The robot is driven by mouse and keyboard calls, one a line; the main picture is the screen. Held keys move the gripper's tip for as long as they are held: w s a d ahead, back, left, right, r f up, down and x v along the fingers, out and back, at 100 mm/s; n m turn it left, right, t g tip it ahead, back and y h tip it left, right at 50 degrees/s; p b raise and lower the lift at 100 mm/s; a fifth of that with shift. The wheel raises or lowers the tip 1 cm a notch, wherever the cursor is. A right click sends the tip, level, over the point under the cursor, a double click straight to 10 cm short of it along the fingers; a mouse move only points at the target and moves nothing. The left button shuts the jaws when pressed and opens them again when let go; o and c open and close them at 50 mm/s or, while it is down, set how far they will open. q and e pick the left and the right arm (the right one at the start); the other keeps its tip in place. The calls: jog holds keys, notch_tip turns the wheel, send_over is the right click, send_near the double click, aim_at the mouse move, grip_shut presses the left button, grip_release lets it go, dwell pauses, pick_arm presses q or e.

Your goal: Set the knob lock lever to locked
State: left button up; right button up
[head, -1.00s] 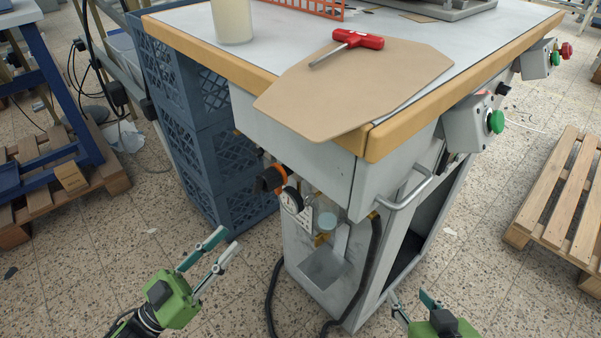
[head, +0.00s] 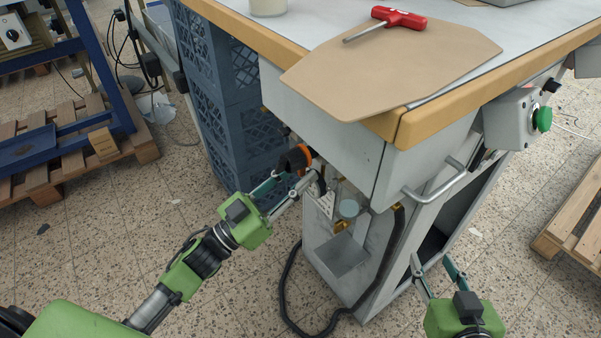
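A black knob (head: 294,159) with an orange ring (head: 306,151) sticks out from the front of the grey cabinet, below the tabletop. The lock lever cannot be told apart from these parts. My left gripper (head: 296,178) is at the knob, just below and in front of it. Its two fingers are apart, with nothing seen held between them; whether they touch the knob cannot be told. The gauge beside the knob is mostly hidden behind a finger. My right gripper (head: 432,264) is open and empty, in front of the cabinet's right side.
The tabletop (head: 470,75) overhangs the knob and carries a brown sheet (head: 400,75) and a red-handled tool (head: 400,18). Blue crates (head: 235,120) stand left; a black hose (head: 290,290) hangs below.

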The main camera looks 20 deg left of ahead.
pick_arm(q)
jog(key=shift+w+d+r, duration=0.15)
jog(key=shift+w+d, duration=0.05)
jog(key=shift+w, duration=0.05)
grip_shut()
